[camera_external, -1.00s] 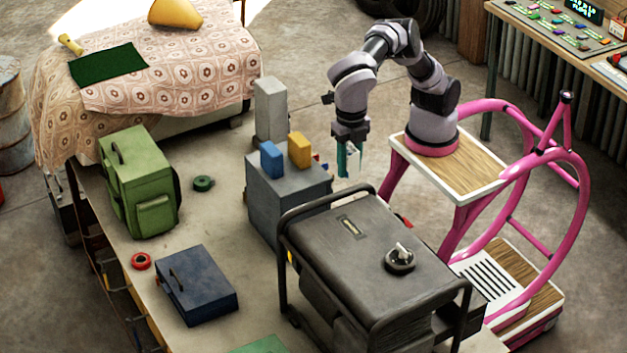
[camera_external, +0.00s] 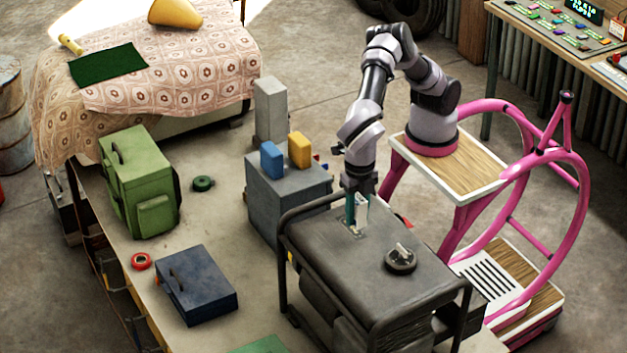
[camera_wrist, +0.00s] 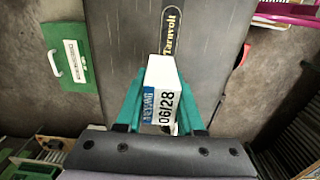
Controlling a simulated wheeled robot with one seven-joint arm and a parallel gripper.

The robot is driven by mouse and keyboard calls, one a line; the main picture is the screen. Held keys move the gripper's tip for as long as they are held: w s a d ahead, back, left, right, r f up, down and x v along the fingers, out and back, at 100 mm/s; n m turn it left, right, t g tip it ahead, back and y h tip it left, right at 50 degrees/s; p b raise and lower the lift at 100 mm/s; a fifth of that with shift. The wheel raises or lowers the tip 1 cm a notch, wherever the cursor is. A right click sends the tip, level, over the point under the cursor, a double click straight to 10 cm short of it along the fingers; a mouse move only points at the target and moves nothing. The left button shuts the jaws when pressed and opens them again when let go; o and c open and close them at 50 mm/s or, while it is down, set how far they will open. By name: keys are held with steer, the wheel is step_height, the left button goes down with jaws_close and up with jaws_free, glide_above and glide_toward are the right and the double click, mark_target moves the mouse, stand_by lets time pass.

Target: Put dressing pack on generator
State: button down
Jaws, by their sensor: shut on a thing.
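The dressing pack (camera_wrist: 160,92) is a small white box with a blue label and the print "06/28". My gripper (camera_wrist: 158,110) has teal fingers, one on each side of the pack, and is shut on it. In the external view my gripper (camera_external: 356,212) points down at the back part of the generator's top, with the pack (camera_external: 362,212) partly hidden between the fingers. The generator (camera_external: 350,270) is a dark grey box in a tubular frame; its flat top also fills the middle of the wrist view (camera_wrist: 120,45). I cannot tell whether the pack touches the top.
A round black cap (camera_external: 400,262) stands on the generator's top, right of my gripper. The frame's rail (camera_external: 283,245) rises around the top. A grey box with a blue block (camera_external: 271,160) and a yellow block (camera_external: 300,150) stands behind left. Much of the generator's top is clear.

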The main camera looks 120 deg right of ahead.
mark_target(358, 198)
steer(key=shift+f, duration=2.1)
steer(key=shift+f, duration=0.15)
steer(key=c, duration=0.5)
jaws_free()
step_height(358, 198, up, 13)
steer(key=shift+f, duration=0.2)
